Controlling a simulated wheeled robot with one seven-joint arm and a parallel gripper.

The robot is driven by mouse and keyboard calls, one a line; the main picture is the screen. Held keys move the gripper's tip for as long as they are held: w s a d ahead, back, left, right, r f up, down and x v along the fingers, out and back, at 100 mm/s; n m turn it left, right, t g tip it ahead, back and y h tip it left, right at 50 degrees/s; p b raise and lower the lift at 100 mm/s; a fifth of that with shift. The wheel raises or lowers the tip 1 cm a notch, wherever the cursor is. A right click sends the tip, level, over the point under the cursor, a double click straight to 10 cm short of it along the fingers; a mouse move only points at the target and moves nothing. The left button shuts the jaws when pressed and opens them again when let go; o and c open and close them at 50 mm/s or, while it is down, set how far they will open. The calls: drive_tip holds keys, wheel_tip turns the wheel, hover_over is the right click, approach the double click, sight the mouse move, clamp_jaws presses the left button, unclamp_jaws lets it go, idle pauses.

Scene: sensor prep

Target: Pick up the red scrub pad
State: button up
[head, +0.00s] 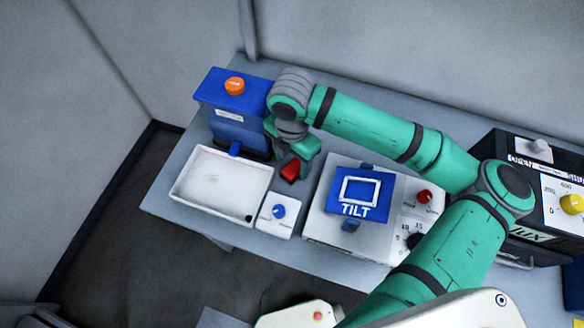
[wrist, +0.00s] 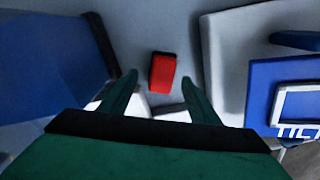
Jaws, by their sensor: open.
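The red scrub pad (head: 291,169) is a small red block lying on the grey table, between the blue box and the TILT device. In the wrist view the red scrub pad (wrist: 162,72) lies just beyond the fingertips, roughly centred between them, with bare table around it. My gripper (wrist: 158,82) is open and empty, its two dark green fingers on either side below the pad. In the head view my gripper (head: 300,162) is beside the pad and points down; its fingertips are partly hidden there.
A blue box (head: 222,120) with an orange button stands left of my gripper. A white tray (head: 180,182) and a small white box with a blue knob (head: 283,218) are in front. The TILT device (head: 325,225) stands close on the right. A black lux box (head: 500,150) is far right.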

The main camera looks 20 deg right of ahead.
sight(294, 167)
drive_tip(key=shift+s+d+f, duration=0.1)
drive_tip(key=shift+d+f, duration=0.05)
drive_tip(key=shift+f, duration=0.6)
drive_tip(key=shift+d+f, duration=0.1)
drive_tip(key=shift+f, duration=0.65)
drive_tip(key=c, duration=1.2)
drive_tip(key=shift+c, duration=0.2)
drive_tip(key=shift+a+r, duration=0.1)
drive_tip(key=shift+r, duration=0.05)
